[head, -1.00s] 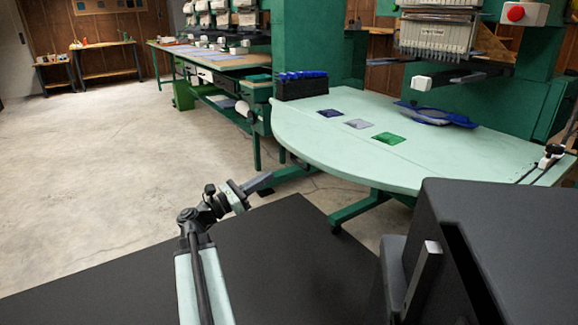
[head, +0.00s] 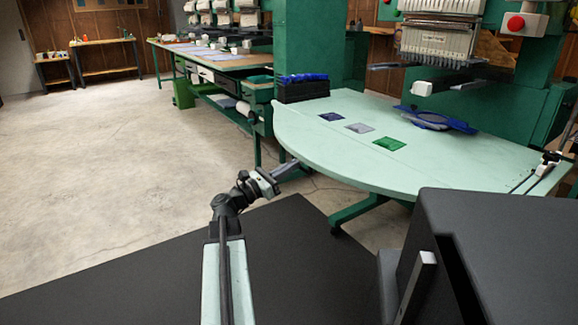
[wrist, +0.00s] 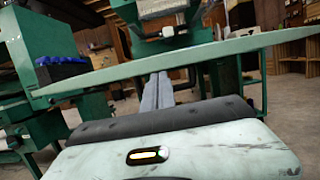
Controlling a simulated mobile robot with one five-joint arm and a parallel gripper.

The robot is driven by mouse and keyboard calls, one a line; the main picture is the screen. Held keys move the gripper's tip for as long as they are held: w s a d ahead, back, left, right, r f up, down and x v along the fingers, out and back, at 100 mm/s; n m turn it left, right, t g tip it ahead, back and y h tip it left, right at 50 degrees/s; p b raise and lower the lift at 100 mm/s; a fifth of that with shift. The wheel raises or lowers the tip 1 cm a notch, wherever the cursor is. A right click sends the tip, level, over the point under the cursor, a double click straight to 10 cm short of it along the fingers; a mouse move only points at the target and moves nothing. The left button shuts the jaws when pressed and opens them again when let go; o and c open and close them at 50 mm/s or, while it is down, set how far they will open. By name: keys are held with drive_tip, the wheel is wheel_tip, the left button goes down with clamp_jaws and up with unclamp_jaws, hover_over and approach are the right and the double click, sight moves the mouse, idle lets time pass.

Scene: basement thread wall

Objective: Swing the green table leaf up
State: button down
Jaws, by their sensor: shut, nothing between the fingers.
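The pale green table leaf (head: 340,158) is the rounded near part of the embroidery machine's table. It looks about level with the rest of the top, along a faint seam. In the wrist view the leaf (wrist: 130,75) shows edge-on, crossing the picture at a slant from the camera's roll. My gripper (head: 292,168) is at the leaf's left rounded edge in the head view. In the wrist view its grey fingers (wrist: 157,84) are together and empty, with their tips just under the leaf's edge. I cannot tell whether they touch it.
On the table lie blue, grey and green patches (head: 388,142) and a blue hoop (head: 435,120). A dark crate with blue items (head: 303,88) stands at its back left. A green table foot (head: 358,208) is below. Open concrete floor (head: 110,180) lies to the left.

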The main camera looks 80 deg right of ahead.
drive_tip(key=shift+d, duration=0.25)
